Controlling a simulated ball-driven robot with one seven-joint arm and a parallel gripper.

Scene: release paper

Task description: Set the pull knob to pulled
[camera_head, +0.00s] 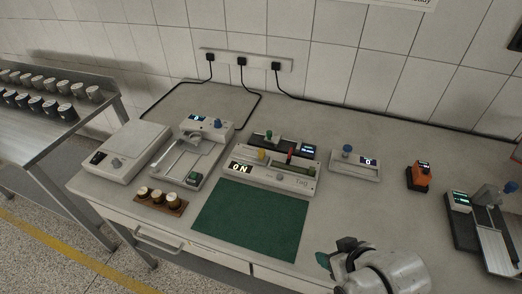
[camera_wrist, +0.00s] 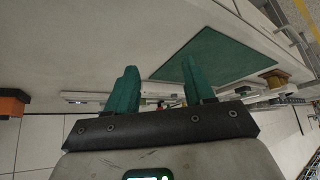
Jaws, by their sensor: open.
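Several devices on the bench carry knobs, and I cannot tell which one is the pull knob. The middle device (camera_head: 292,184) has an "ON" display, a yellow knob (camera_head: 262,155), a red part (camera_head: 290,158) and a grey front knob (camera_head: 279,176). A small box (camera_head: 370,171) to its right has a blue knob (camera_head: 347,149) on top. My gripper (camera_head: 335,252) is at the front of the bench, right of the green mat, apart from all devices. In the wrist view its green fingers (camera_wrist: 160,66) are spread with nothing between them.
A green mat (camera_head: 250,222) lies before the middle device. Left are a scale-like box (camera_head: 125,152), a device with a blue knob (camera_head: 218,122), and a brown block with three pots (camera_head: 160,204). Right are an orange device (camera_head: 419,177) and a dark device (camera_head: 468,228). Cables run behind.

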